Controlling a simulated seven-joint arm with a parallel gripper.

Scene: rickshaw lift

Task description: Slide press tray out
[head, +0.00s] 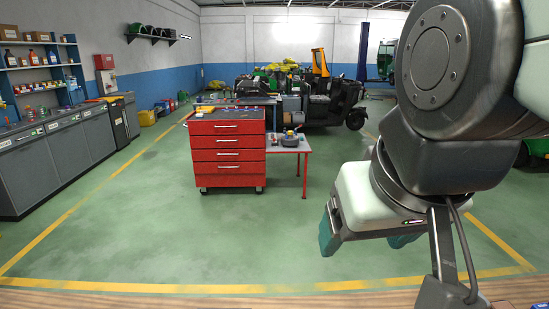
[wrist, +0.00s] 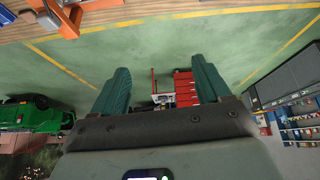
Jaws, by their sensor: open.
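My gripper (head: 364,240) hangs on the right of the head view, above the near wooden bench edge, with teal fingers. In the wrist view its two fingers (wrist: 162,88) stand wide apart with nothing between them. No press tray can be made out for certain in either view. At the top left of the wrist view, an orange part (wrist: 58,18) stands on the wooden bench (wrist: 150,10), with grey metal beside it. It is cut off by the frame, and I cannot tell whether it belongs to the press. My gripper is apart from it.
A red tool cabinet (head: 227,158) with a red side table (head: 290,146) stands mid-floor. Grey cabinets (head: 48,160) line the left wall. A dark rickshaw (head: 335,100) is behind. A green vehicle (wrist: 35,118) shows in the wrist view. The green floor (head: 150,235) between is clear.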

